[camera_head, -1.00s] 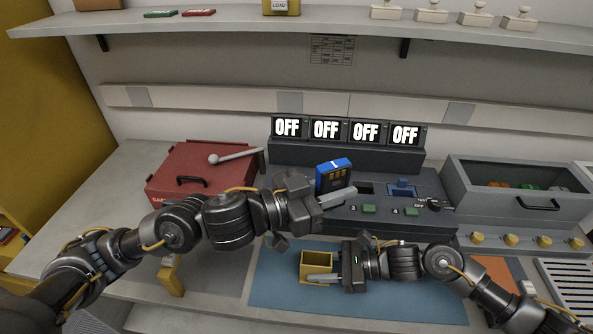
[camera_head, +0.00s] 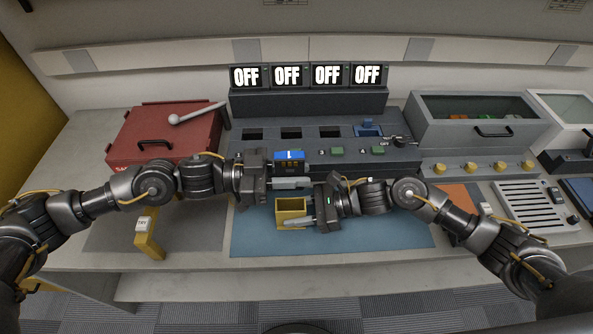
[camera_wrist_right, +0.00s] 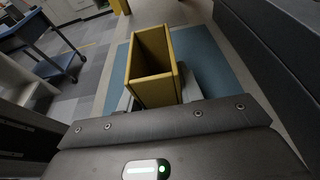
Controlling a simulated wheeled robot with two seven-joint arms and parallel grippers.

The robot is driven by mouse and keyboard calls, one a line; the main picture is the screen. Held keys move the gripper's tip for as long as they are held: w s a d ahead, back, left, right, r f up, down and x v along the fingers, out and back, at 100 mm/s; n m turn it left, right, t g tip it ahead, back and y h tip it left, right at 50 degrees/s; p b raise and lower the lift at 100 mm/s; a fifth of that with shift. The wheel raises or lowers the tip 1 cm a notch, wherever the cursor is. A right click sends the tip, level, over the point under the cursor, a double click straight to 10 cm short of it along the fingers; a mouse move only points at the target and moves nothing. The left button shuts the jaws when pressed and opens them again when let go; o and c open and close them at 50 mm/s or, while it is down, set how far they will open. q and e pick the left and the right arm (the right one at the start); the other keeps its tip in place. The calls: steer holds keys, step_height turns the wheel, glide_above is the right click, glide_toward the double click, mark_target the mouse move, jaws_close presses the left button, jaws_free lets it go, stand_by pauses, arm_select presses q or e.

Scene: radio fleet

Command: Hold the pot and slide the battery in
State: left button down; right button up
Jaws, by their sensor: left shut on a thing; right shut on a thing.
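The pot is a yellow open-topped box (camera_head: 292,213) over the blue mat, and it also shows large in the right wrist view (camera_wrist_right: 155,88). My right gripper (camera_head: 305,216) is shut on it from the right. Its opening faces up, and its inside looks empty in the wrist view. The battery, blue on top with yellow marks on a dark face (camera_head: 289,161), is upright in my left gripper (camera_head: 291,176), which is shut on it. The battery is above and behind the pot in the head view, apart from it. Its lower part is hidden by the gripper finger.
Behind is a grey console (camera_head: 330,105) with dark slots, green buttons and screens reading OFF. A red box (camera_head: 165,135) with a lever stands at left. A grey bin (camera_head: 480,120) and yellow knobs are at right. The blue mat (camera_head: 390,235) is clear in front.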

arm_select(q)
steer(key=shift+f, duration=0.1)
steer(key=shift+f, duration=2.85)
